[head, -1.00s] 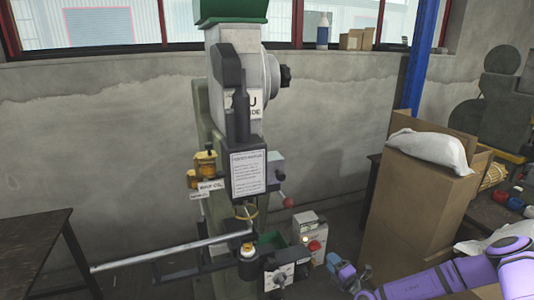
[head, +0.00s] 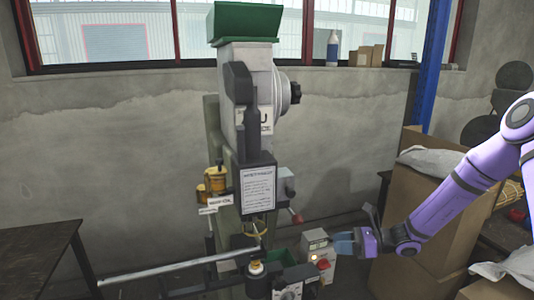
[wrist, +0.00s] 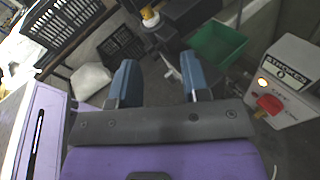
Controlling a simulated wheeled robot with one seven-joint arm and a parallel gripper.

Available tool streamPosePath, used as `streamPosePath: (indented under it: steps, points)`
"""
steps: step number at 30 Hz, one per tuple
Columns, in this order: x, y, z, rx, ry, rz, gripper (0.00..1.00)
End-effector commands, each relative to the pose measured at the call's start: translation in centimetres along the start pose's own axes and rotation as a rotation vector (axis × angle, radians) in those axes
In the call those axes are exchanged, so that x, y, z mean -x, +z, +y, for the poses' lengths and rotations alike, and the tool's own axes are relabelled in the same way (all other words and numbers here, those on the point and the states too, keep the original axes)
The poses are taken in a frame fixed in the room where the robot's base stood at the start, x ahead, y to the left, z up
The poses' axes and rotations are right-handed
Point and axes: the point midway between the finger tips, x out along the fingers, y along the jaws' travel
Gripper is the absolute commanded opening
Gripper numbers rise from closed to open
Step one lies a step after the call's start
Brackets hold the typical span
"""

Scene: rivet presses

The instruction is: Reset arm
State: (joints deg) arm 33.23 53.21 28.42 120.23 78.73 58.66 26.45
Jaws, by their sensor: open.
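My purple arm reaches in from the right in the head view. My gripper (head: 345,243) is at its end, to the right of the rivet press (head: 247,110) and near the white control box. In the wrist view my gripper (wrist: 158,80) shows two blue fingers spread apart with nothing between them. The press is a tall grey-green machine with a green hopper (head: 246,22) on top and a printed sheet (head: 258,190) on its front. A yellow-and-white part (head: 256,268) sits low at its front, and shows in the wrist view (wrist: 150,17) beyond the fingers.
The white control box (head: 318,258) with a red knob stands beside the press; it is at the right in the wrist view (wrist: 290,80). A green bin (wrist: 217,45) lies nearby. Cardboard boxes (head: 400,225) stand under my arm. A dark table (head: 40,240) is at the left.

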Motion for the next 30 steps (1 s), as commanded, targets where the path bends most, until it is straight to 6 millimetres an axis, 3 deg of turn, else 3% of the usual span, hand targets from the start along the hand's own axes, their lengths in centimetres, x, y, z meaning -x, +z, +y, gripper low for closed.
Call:
streamPosePath:
  steps: [3, 16, 30]
  points:
    - [0.4, 2.2, 2.0, 0.136, 0.06, 0.098, 0.43]
    - [3.0, 8.8, 9.6, 0.602, 0.272, 0.427, 0.43]
    - [7.4, 14.8, 18.2, 1.078, 0.477, 0.764, 0.43]
